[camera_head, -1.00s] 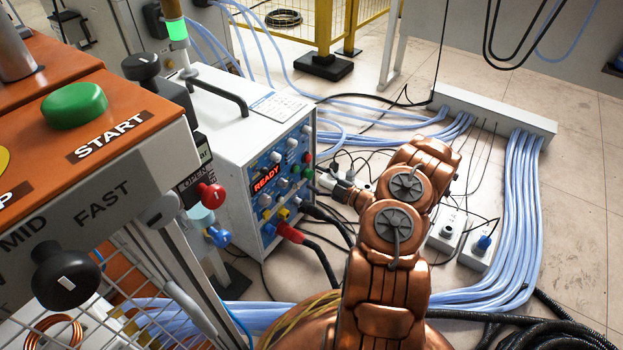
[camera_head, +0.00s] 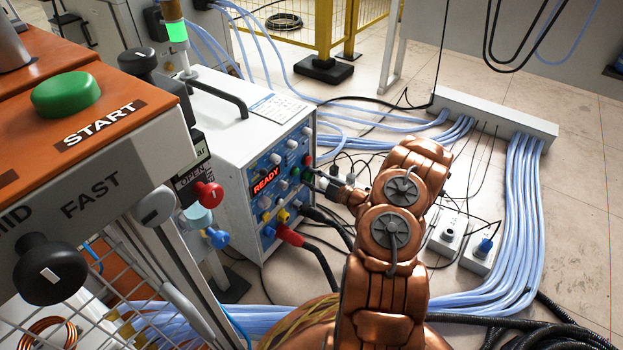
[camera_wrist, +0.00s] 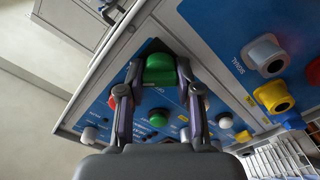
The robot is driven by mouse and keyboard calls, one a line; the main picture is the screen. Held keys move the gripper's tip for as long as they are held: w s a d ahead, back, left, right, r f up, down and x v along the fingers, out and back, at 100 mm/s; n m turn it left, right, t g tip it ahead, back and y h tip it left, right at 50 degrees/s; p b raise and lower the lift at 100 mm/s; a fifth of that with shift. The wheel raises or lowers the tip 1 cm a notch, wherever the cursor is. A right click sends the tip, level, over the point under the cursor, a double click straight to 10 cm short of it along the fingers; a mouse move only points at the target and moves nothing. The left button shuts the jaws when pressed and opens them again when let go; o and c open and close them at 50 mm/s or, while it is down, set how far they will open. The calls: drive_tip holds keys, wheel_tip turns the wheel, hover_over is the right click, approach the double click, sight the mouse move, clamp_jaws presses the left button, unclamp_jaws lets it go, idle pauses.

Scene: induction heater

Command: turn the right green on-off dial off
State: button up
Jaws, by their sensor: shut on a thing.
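The right green on-off dial (camera_wrist: 159,70) is near the edge of the blue panel (camera_wrist: 225,55). In the wrist view the two fingers of my gripper (camera_wrist: 157,86) lie on either side of the dial and are shut on it. In the head view my gripper (camera_head: 318,180) reaches the right edge of the heater's front panel, and its fingertips are small there. Another green dial (camera_wrist: 158,119) shows between the fingers, lower in the wrist view. The dial's pointer mark cannot be read.
The white heater box (camera_head: 213,115) has a lit READY display (camera_head: 265,181). A red plug (camera_head: 288,236) and black cables leave the panel's lower part. White (camera_wrist: 264,53) and yellow (camera_wrist: 273,96) connectors sit right of the gripper. A START-button console (camera_head: 90,130) stands at left.

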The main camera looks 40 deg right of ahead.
clamp_jaws()
drive_tip(key=shift+n+p, duration=0.3)
drive_tip(key=shift+p, duration=0.1)
drive_tip(key=shift+a+n+p, duration=0.1)
drive_tip(key=shift+n+p, duration=0.55)
drive_tip(key=shift+n, duration=0.35)
drive_tip(key=n, duration=0.5)
drive_tip(key=shift+f, duration=0.15)
drive_tip(key=n+b, duration=0.2)
drive_tip(key=n, duration=0.3)
drive_tip(key=shift+n, duration=0.4)
drive_tip(key=shift+n+b, duration=0.65)
drive_tip(key=shift+n, duration=1.55)
